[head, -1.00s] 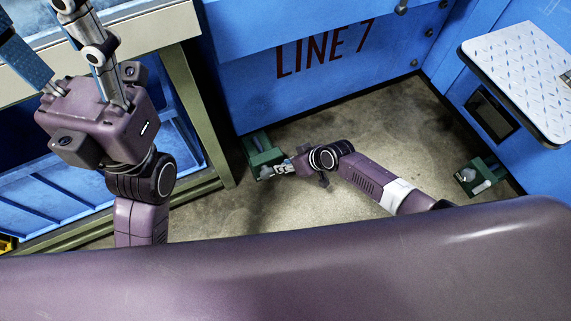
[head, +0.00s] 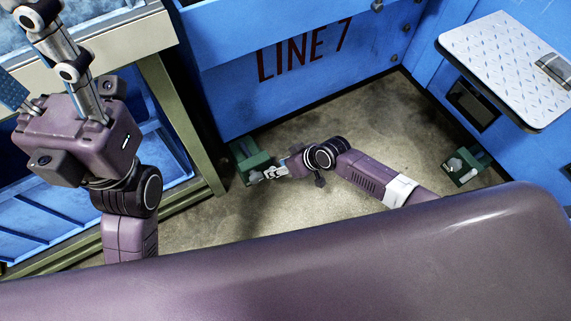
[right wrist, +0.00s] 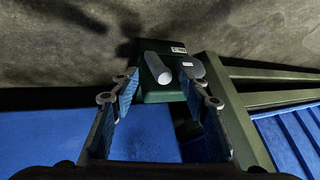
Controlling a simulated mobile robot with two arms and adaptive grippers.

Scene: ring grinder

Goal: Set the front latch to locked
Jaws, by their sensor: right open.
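A green latch block (head: 247,158) stands on the floor by the left corner of the blue LINE 7 panel. My right gripper (head: 262,174) is low beside it. A similar green block with a pale knob (head: 466,164) stands at the right. My left gripper (head: 48,65) is raised at the upper left, its fingertips cut off.
A blue and cream bench with olive legs (head: 176,115) stands at the left. The blue LINE 7 panel (head: 290,85) closes the back. A diamond-plate shelf (head: 505,65) juts out at the right. Bare concrete floor (head: 385,125) lies between the two green blocks.

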